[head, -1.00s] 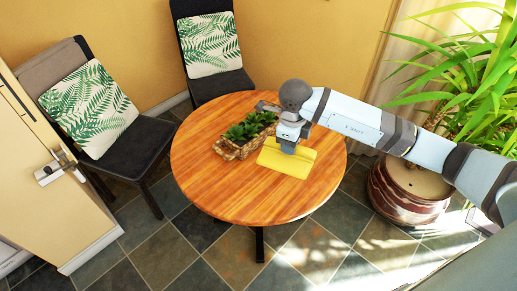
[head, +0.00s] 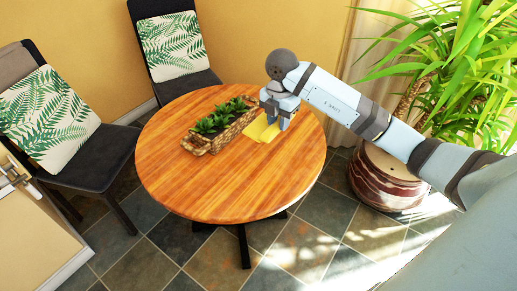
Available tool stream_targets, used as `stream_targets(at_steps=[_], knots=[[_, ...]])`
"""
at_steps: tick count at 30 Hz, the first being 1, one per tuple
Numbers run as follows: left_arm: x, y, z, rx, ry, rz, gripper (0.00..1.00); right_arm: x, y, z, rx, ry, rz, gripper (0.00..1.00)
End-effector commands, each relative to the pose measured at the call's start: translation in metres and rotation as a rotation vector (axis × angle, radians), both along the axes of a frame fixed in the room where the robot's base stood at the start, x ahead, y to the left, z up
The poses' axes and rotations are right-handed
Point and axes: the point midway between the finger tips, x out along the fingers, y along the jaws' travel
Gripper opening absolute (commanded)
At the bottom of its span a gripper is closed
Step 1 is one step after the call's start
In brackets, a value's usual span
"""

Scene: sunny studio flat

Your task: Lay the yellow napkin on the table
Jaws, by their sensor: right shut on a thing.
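The yellow napkin (head: 262,129) shows partly below and behind my right gripper, over the right back part of the round wooden table (head: 215,185). My right gripper (head: 275,122) points down and is shut on the napkin. Part of the napkin is hidden by the gripper. I cannot tell whether the napkin touches the tabletop. My left gripper is not in view.
A wicker basket with green plants (head: 218,126) stands on the table just left of the napkin. The table's front and left are clear. Chairs with leaf-print cushions (head: 48,118) stand behind and left. A potted plant (head: 385,180) stands at right.

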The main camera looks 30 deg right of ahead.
Motion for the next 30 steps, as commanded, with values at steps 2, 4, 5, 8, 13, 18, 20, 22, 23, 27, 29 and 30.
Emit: stream_targets(at_steps=[2,4,5,8,13,18,20,22,23,27,29,30], knots=[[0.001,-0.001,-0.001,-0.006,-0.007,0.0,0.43,-0.001,0.001,-0.026,0.002,0.006,0.0,0.06],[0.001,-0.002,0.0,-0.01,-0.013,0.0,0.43,-0.001,0.001,-0.045,0.001,0.006,0.001,0.06],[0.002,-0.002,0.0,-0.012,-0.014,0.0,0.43,-0.001,0.001,-0.053,0.001,0.005,0.001,0.06],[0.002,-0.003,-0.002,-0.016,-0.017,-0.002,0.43,-0.001,0.001,-0.08,0.002,0.004,0.002,0.06],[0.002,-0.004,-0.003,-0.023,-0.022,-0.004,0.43,-0.001,0.0,-0.114,0.0,0.002,0.002,0.06],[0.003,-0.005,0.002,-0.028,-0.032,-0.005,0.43,0.0,0.0,-0.128,0.001,0.001,0.003,0.06],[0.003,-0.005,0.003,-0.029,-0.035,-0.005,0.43,0.0,0.0,-0.132,0.0,0.001,0.003,0.06],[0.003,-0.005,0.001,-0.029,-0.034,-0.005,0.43,0.0,0.0,-0.139,0.001,0.001,0.003,0.06],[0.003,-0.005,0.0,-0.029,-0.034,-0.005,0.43,-0.001,0.0,-0.143,0.001,0.001,0.003,0.06],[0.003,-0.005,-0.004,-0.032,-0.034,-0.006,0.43,-0.001,0.0,-0.165,0.0,0.002,0.003,0.06],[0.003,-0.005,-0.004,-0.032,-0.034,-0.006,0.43,0.0,0.0,-0.17,0.0,0.0,0.003,0.06],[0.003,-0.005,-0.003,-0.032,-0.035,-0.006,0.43,0.0,0.0,-0.171,0.0,0.0,0.003,0.06]])
